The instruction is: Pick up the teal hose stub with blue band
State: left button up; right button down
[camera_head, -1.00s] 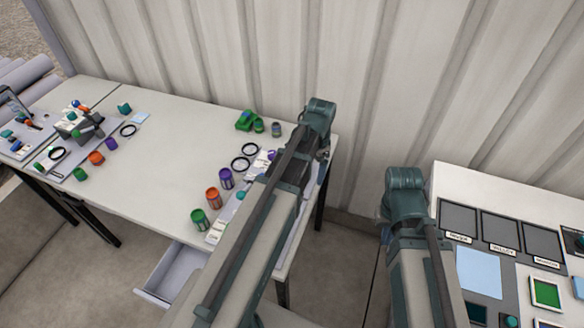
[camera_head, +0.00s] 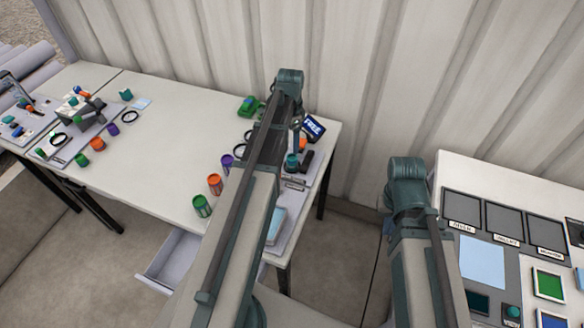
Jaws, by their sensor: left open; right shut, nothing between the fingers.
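A small teal piece (camera_head: 291,161) stands on the grey tray at the right end of the left table. I cannot make out a blue band on it, so I cannot tell if it is the hose stub. Another small teal piece (camera_head: 126,94) lies at the back of the left table. My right gripper is hidden behind my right arm.
Green (camera_head: 202,206), orange (camera_head: 214,184) and purple (camera_head: 227,161) cups stand left of my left arm. A dark blue box (camera_head: 313,127) and a black piece (camera_head: 306,161) are near the right edge. The table's middle is clear. An open drawer (camera_head: 172,260) sticks out below.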

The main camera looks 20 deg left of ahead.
aim_at(292, 157)
pick_arm(q)
notch_tip(292, 157, down, 4)
jog(key=b, duration=0.3)
jog(key=shift+f, duration=0.2)
jog(key=shift+r, duration=0.1)
jog(key=f+b, duration=0.5)
jog(key=shift+s+d+f, duration=0.15)
jog(key=shift+d, duration=0.15)
grip_shut()
